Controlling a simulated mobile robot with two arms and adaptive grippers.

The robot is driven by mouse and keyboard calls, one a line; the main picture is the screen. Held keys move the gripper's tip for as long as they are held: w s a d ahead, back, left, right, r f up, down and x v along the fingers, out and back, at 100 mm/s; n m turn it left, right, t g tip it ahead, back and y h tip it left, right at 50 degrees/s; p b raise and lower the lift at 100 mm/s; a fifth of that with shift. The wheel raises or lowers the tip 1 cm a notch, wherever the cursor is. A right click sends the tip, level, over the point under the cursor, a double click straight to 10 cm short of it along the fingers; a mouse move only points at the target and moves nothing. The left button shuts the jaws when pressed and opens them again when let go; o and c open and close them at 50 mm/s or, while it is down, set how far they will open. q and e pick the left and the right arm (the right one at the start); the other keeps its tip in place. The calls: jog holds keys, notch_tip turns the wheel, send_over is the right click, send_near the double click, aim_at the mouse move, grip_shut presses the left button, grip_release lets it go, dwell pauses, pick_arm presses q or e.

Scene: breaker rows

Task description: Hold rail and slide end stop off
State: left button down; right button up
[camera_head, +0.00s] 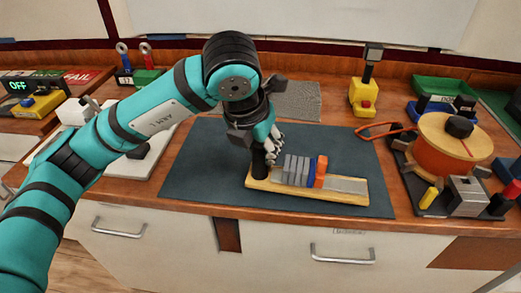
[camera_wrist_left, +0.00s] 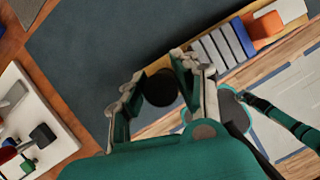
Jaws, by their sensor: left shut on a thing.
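A light wooden base (camera_head: 330,194) lies on the dark mat and bears a pale metal rail (camera_head: 346,185), bare at its right end. Several grey blocks (camera_head: 296,170), a blue piece (camera_head: 311,171) and an orange end block (camera_head: 320,171) sit side by side on the rail. They also show in the left wrist view, with the orange block (camera_wrist_left: 265,25) outermost. My left gripper (camera_head: 267,150) points down at the base's left end, shut on a black upright post (camera_head: 259,163). The post's round top (camera_wrist_left: 161,88) shows between the fingers in the wrist view. My right gripper is not seen.
A spool (camera_head: 455,148) on a dark tray stands to the right, with a small grey vise (camera_head: 466,195) before it. A yellow device (camera_head: 363,97) stands behind. A white board lies to the left. The mat around the base is clear.

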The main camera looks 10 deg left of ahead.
pick_arm(q)
jog(key=shift+w+a+f+b, duration=0.1)
jog(key=shift+w+f+b, duration=0.1)
jog(key=shift+w, duration=0.4)
jog(key=shift+w+f+b, duration=0.15)
jog(key=shift+w+b, duration=0.1)
jog(key=shift+w, duration=0.3)
jog(key=shift+w+a+f+b, duration=0.1)
jog(key=shift+w+f+b, duration=0.1)
jog(key=shift+w, duration=0.4)
jog(key=shift+w+a+f+b, duration=0.1)
jog(key=shift+w+f+b, duration=0.15)
jog(key=shift+w, duration=0.6)
jog(key=shift+w+a+f+b, duration=0.1)
jog(key=shift+w+f+b, duration=0.1)
jog(key=shift+w, duration=0.65)
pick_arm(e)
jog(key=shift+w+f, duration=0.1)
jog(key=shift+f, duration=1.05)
pick_arm(q)
jog(key=shift+f+b, duration=0.15)
jog(key=shift+b, duration=0.15)
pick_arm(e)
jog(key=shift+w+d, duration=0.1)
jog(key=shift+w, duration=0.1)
pick_arm(q)
jog(key=shift+d, duration=0.1)
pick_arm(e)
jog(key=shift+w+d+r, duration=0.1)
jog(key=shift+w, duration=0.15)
